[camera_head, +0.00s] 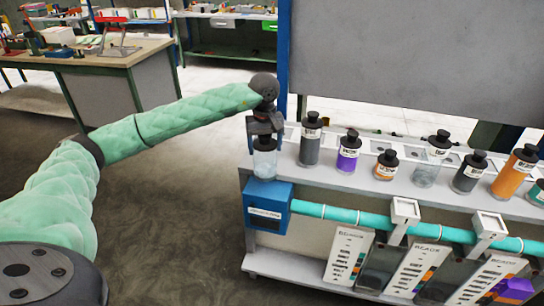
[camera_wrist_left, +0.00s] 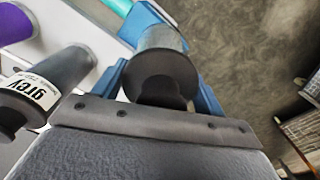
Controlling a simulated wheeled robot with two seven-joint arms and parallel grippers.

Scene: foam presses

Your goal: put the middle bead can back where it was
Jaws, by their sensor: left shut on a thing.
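A clear, pale can with a black lid (camera_head: 265,163) hangs upright in my left gripper (camera_head: 264,126), which is shut on it near the lid. The can is over the blue box (camera_head: 267,208) at the left end of the rack; I cannot tell whether its base touches. My right gripper is not in view.
An orange can (camera_head: 386,168), another clear can (camera_head: 430,166) and a tall orange can (camera_head: 512,178) stand farther right. A teal pipe (camera_head: 350,216) runs right from the blue box. A grey panel (camera_head: 420,60) rises behind. The floor left of the rack is clear.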

